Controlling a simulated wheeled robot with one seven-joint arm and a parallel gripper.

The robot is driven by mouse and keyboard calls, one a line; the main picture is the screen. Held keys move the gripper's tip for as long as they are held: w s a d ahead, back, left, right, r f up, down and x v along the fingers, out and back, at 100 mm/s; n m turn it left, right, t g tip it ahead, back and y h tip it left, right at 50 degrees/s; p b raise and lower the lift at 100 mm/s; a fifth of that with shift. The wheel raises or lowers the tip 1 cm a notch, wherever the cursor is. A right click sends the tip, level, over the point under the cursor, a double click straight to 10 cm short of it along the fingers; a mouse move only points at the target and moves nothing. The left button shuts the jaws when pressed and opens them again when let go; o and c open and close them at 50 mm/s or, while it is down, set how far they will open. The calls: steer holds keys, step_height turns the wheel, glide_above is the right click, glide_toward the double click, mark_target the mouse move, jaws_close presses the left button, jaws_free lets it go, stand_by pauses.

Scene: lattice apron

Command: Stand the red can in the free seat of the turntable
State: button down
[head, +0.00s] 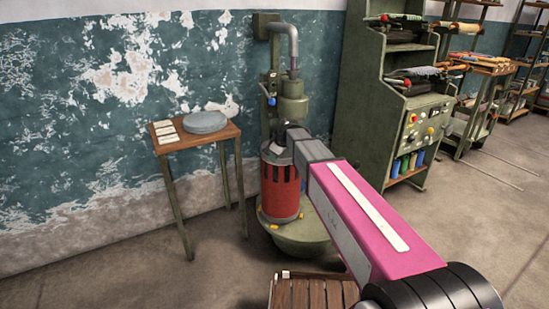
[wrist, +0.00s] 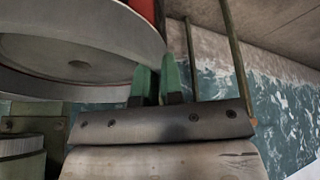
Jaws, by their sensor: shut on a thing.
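The red can (head: 280,190), with dark slots near its top, is upright over the round green turntable (head: 300,246) of the machine. I cannot tell whether its base touches the turntable, and the seat under it is hidden. My gripper (head: 281,140) is at the can's top, partly hidden by its own wrist. In the wrist view, my gripper's green fingers (wrist: 154,82) are close together at the rim of a grey disc (wrist: 70,50), with a strip of red can (wrist: 146,10) beyond it. My gripper is shut on the can.
The machine's green head (head: 292,105) and bent pipe stand just above and behind the can. A small wooden table (head: 222,138) with a grey disc (head: 205,122) is at the left. A green cabinet (head: 365,110) stands at the right, and a slatted wooden top (head: 308,293) is in front.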

steer(key=shift+a+f, duration=0.15)
steer(key=shift+f, duration=0.9)
stand_by(0.7)
steer(key=c, duration=1.2)
jaws_free()
steer(key=shift+s, duration=0.1)
steer(key=v, duration=1)
steer(key=s+d+f+m+h, duration=0.1)
steer(key=s+d+f+m, duration=0.3)
steer(key=s+d+f, duration=0.2)
steer(key=s+d+f+m+g+h, duration=0.1)
steer(key=s+d+f+m, duration=0.4)
steer(key=s+d, duration=0.4)
steer(key=s+d+f+m+g+h, duration=0.1)
steer(key=s+d+f+m+h, duration=0.1)
steer(key=s+d+f+m, duration=0.2)
steer(key=shift+s+d+f, duration=0.65)
steer(key=shift+s+d, duration=0.15)
steer(key=shift+d, duration=0.2)
steer(key=shift+s+d+f, duration=0.65)
steer(key=shift+s+d, duration=0.1)
steer(key=shift+d, duration=0.3)
steer(key=shift+s+d+f, duration=0.6)
steer(key=shift+s+d, duration=0.2)
steer(key=shift+d, duration=0.2)
